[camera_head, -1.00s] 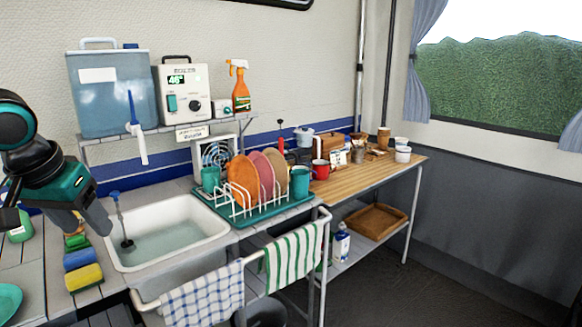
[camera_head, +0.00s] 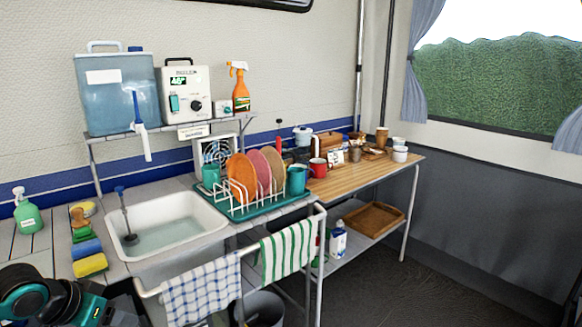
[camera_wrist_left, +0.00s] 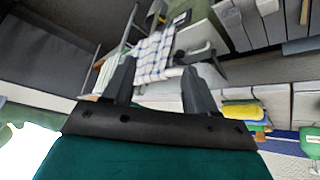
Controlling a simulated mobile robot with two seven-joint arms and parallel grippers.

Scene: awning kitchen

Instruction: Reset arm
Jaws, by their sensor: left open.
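My left arm comes in at the bottom left of the head view. Its gripper (camera_head: 122,315) is low, in front of the counter's front edge, and partly cut off by the picture's lower edge. In the left wrist view the two dark fingers of the left gripper (camera_wrist_left: 160,82) stand apart with nothing between them. Beyond them in that view are the checked towel (camera_wrist_left: 153,55) and the yellow sponge (camera_wrist_left: 240,111). My right gripper shows in neither view.
The sink (camera_head: 168,226) holds water and a plunger (camera_head: 128,221). Sponges (camera_head: 91,265) and a green soap bottle (camera_head: 27,211) stand left of it. A dish rack (camera_head: 262,205) with plates is to its right. Towels (camera_head: 201,291) hang on the front rail. Floor space is at the right.

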